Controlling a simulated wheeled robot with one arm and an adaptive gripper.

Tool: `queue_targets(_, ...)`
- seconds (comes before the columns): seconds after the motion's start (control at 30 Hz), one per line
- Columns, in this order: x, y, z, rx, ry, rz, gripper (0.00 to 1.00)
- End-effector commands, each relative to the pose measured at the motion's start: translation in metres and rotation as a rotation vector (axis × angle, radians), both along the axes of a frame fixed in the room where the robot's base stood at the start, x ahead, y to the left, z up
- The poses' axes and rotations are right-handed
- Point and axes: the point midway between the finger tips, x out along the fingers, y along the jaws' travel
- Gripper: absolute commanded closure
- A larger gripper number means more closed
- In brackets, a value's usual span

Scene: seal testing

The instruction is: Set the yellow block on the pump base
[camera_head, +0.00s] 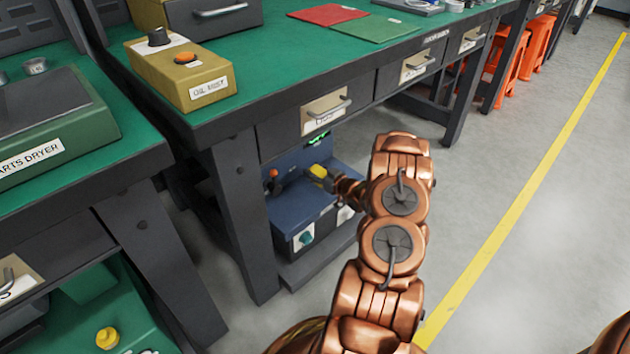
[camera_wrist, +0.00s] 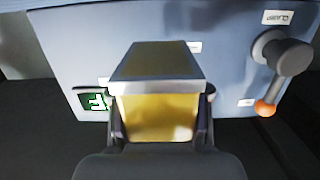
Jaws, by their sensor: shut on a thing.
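The yellow block (camera_head: 318,171) is in my gripper (camera_head: 334,181), above the flat blue deck under the bench. In the wrist view the block (camera_wrist: 155,100) fills the middle, with the dark fingers of my gripper (camera_wrist: 160,128) on both its sides. The blue unit (camera_head: 295,205), which looks like the pump base, has a low deck and an upright back panel. In the wrist view its blue panel (camera_wrist: 225,60) lies beyond the block. I cannot tell whether the block touches the deck.
An orange-tipped lever (camera_head: 272,178) stands left of the block; it also shows in the wrist view (camera_wrist: 282,60). A green display (camera_head: 318,139) is on the back panel. The bench drawer (camera_head: 325,108) overhangs the unit. A bench leg (camera_head: 243,215) stands at left.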

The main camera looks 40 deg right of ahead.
Motion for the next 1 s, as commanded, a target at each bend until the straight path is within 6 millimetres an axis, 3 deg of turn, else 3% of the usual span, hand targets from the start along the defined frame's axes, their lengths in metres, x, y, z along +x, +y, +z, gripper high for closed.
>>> queue_targets(0.03,-0.002,0.000,-0.017,0.005,0.004,-0.003,0.97)
queue_targets(0.17,-0.002,0.000,-0.033,0.005,0.004,-0.003,0.97)
queue_targets(0.57,-0.003,0.000,-0.035,0.003,0.004,-0.002,0.97)
queue_targets(0.6,-0.003,0.000,-0.035,0.003,0.004,-0.002,0.52)
queue_targets(0.87,-0.003,0.000,-0.035,0.003,0.004,-0.002,0.24)
queue_targets(1.0,-0.003,0.000,-0.035,0.003,0.004,-0.002,0.24)
